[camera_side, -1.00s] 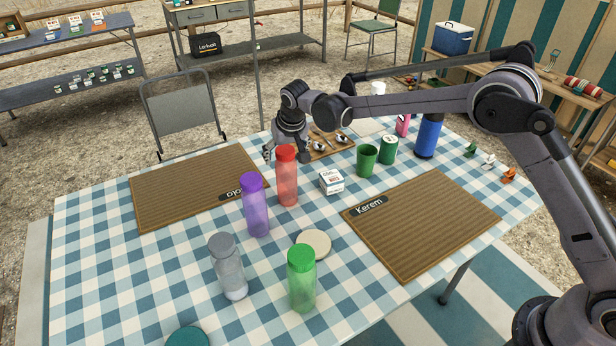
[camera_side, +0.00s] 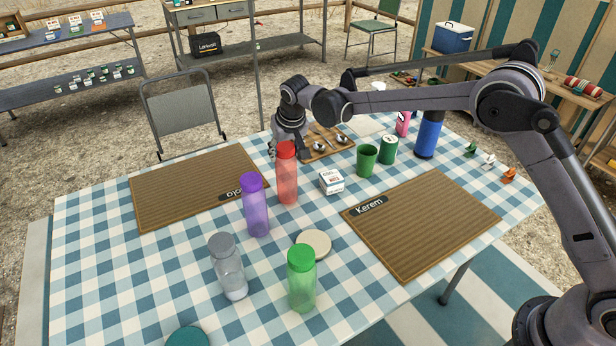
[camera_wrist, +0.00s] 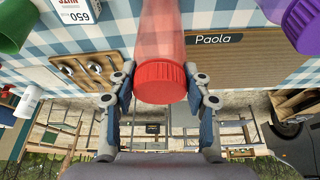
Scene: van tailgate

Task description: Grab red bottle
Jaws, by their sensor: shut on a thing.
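The red bottle (camera_side: 287,178) stands upright on the checked tablecloth, its body clear red with a solid red cap. In the wrist view the red bottle (camera_wrist: 161,60) lies between the two fingers, its cap toward me. My gripper (camera_wrist: 160,92) is shut on the bottle near its cap, one finger on each side. In the side view my gripper (camera_side: 275,150) is behind the bottle's upper part, and the bottle hides some of it.
A purple bottle (camera_side: 255,208) stands close in front and left. A grey-capped bottle (camera_side: 228,270) and a green bottle (camera_side: 301,280) stand nearer. A white box (camera_side: 331,181) and green cup (camera_side: 366,160) are at right. A wooden tray with spoons (camera_side: 322,152) lies behind.

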